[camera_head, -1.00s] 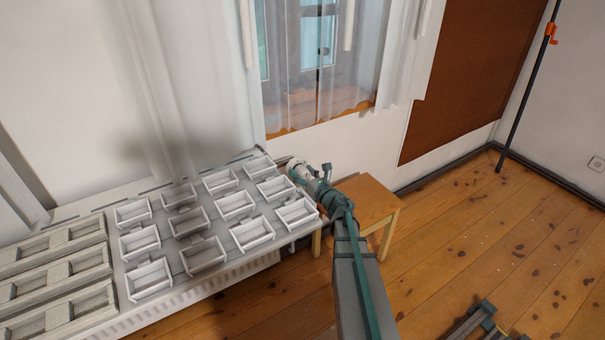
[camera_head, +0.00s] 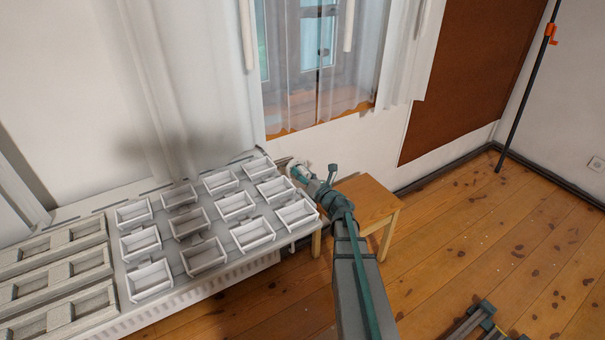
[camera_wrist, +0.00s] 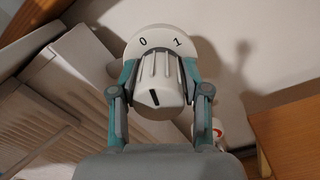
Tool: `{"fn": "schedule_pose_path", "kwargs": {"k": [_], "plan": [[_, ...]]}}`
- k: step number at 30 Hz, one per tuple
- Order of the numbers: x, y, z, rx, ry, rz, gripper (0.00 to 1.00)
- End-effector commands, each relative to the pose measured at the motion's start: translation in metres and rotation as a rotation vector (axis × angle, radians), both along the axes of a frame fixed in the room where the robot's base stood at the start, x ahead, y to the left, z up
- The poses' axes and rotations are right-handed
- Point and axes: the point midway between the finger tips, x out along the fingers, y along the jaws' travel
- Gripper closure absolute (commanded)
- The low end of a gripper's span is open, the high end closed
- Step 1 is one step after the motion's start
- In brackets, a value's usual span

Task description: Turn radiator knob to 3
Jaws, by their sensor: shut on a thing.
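The radiator knob (camera_wrist: 160,84) is white and ribbed, with a dark line on its end face, and fills the middle of the wrist view. Its collar (camera_wrist: 160,40) shows the numbers 0 and 1 at the top; a 3 is not visible. My gripper (camera_wrist: 160,92) has its two teal and grey fingers on either side of the knob, shut on it. In the head view, my gripper (camera_head: 292,168) is at the right end of the radiator (camera_head: 205,291), and the knob is too small and covered to make out.
White trays (camera_head: 253,234) cover the radiator top, with larger grey trays (camera_head: 60,262) at left. A wooden stool (camera_head: 367,197) stands close to my arm on the right; its edge also shows in the wrist view (camera_wrist: 290,137). Wall and curtain are behind.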

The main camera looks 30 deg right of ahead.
Motion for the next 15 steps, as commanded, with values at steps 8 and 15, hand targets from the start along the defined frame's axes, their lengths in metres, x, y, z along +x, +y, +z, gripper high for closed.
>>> {"fn": "schedule_pose_path", "kwargs": {"k": [8, 15], "plan": [[-0.0001, -0.0005, 0.0002, 0.262, 0.028, 0.000, 0.88], [0.0000, -0.0006, 0.0006, 0.488, 0.052, 0.001, 0.88]]}}
